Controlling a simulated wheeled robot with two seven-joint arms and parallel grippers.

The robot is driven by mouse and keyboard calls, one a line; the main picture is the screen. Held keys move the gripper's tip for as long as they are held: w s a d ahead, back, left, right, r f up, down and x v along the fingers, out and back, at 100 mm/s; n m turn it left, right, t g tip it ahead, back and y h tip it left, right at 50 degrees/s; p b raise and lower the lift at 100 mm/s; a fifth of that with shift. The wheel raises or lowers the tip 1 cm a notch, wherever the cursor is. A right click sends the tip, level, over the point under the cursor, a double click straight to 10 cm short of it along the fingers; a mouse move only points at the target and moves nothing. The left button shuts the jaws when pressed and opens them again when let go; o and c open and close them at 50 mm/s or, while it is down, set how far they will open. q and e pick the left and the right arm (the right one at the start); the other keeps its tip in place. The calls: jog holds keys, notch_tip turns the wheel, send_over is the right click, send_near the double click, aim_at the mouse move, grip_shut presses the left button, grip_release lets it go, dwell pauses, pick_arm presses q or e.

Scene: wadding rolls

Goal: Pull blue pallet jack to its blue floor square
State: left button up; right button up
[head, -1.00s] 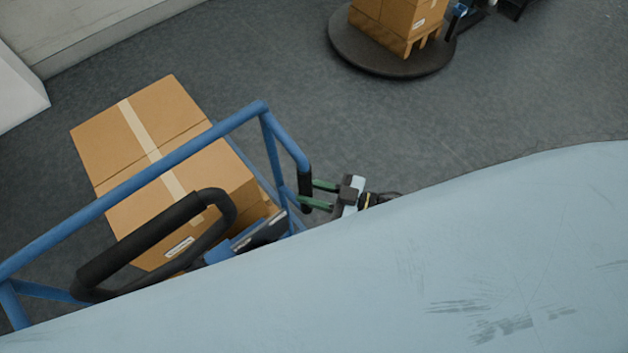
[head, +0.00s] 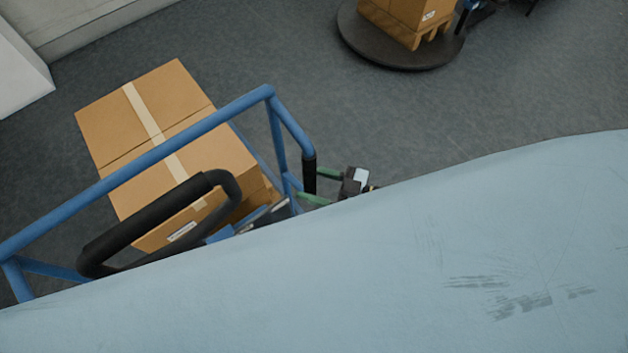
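The blue pallet jack (head: 150,160) stands at the left of the head view. Its blue tube frame has a black loop handle (head: 145,222) and a black grip (head: 309,173) at its right end. A taped cardboard carton (head: 165,145) sits behind the frame, on the jack's far side. My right gripper (head: 316,186) reaches in from the right beside this grip. Its two green fingers are apart, one reaching the grip's right side and one passing near its lower end. No gap closure on the grip is visible. My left gripper and the blue floor square are not in view.
A round dark platform (head: 360,45) with another carton load (head: 398,18) stands at the top. A pale wall (head: 85,22) and white block (head: 20,75) are at the upper left. Grey floor between is clear. A large pale blue scuffed surface hides the lower foreground.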

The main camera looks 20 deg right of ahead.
jog(key=b+v, duration=0.1)
jog(key=v, duration=1.2)
jog(key=shift+d, duration=0.15)
jog(key=shift+s, duration=0.1)
